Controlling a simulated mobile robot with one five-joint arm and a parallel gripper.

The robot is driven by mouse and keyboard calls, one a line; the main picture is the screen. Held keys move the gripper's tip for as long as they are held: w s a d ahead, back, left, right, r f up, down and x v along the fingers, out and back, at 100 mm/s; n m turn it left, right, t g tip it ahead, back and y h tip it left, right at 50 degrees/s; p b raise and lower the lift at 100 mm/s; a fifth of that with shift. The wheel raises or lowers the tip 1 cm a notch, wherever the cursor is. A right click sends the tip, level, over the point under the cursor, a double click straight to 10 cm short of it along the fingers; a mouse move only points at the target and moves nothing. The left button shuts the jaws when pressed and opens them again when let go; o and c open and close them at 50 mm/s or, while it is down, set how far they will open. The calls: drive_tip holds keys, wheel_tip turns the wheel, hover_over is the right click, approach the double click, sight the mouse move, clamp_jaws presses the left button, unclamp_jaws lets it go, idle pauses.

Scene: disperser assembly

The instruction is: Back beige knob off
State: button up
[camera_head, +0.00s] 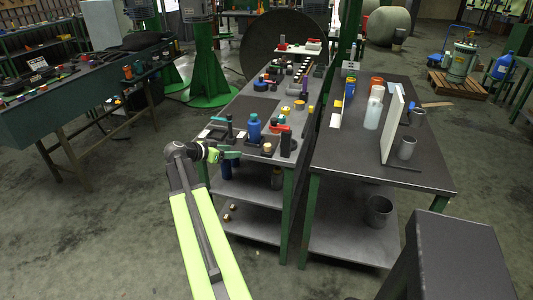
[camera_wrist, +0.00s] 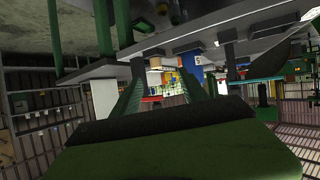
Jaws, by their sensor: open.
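A small beige-brown knob (camera_head: 267,148), probably the beige knob, sits near the front edge of the middle table, just in front of a blue bottle (camera_head: 254,129). It is too small to tell what it is fixed to. My gripper (camera_head: 229,154) is at the table's front left corner, left of the knob and apart from it. In the wrist view my gripper (camera_wrist: 165,92) shows two green fingers spread apart, with nothing held between them. I cannot pick out the knob surely in the wrist view.
A black cylinder (camera_head: 287,144) stands right of the knob. A green-handled tool (camera_head: 226,121) lies behind my gripper. The middle table (camera_head: 236,106) carries many small parts farther back. A second table (camera_head: 340,158) on the right holds a white panel (camera_head: 392,123) and containers. Floor is clear at left.

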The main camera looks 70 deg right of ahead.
drive_tip(key=s+d+r+m, duration=0.1)
drive_tip(key=s+d, duration=0.2)
drive_tip(key=b, duration=0.6)
approach(266, 145)
drive_tip(key=shift+g+h, duration=0.3)
drive_tip(key=shift+g, duration=0.1)
drive_tip(key=x, duration=0.6)
drive_tip(key=f+x, duration=0.1)
drive_tip(key=x, duration=0.2)
drive_tip(key=shift+d+f, duration=0.1)
drive_tip(key=shift+s+d+f+b, duration=0.15)
drive_tip(key=shift+s+d+b, duration=0.2)
drive_tip(key=shift+d, duration=0.2)
